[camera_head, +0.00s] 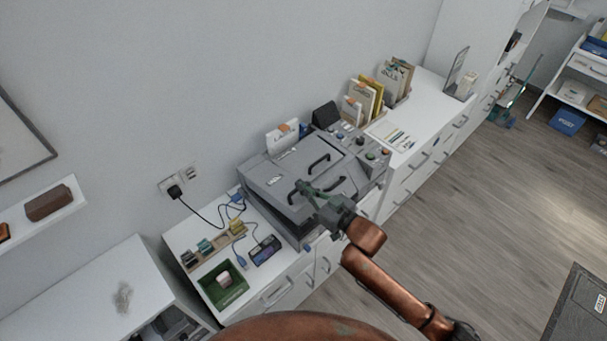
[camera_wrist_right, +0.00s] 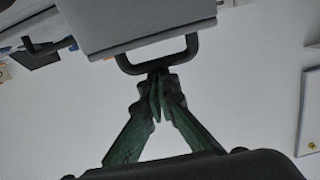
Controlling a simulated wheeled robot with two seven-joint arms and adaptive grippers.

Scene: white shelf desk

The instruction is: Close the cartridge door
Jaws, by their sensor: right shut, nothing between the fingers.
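The grey machine (camera_head: 270,172) stands on the white desk, with black handles on its upper panels. One handle (camera_head: 319,163) shows clear of my arm in the head view. A dark gap (camera_head: 292,212) runs under the machine's front left panel, which seems raised; I cannot tell for sure which panel is the cartridge door. My right gripper (camera_head: 303,187) is over this front panel. In the right wrist view, its green fingers (camera_wrist_right: 157,84) are together and empty, tips close to a black handle (camera_wrist_right: 160,67) on a grey panel (camera_wrist_right: 140,20). Contact is unclear. My left gripper is out of view.
A green tray (camera_head: 238,290), a small dark device (camera_head: 264,250) and cables lie on the desk to the left of the machine. Folders (camera_head: 362,95) stand behind it at right. Papers (camera_head: 392,136) lie right of it.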

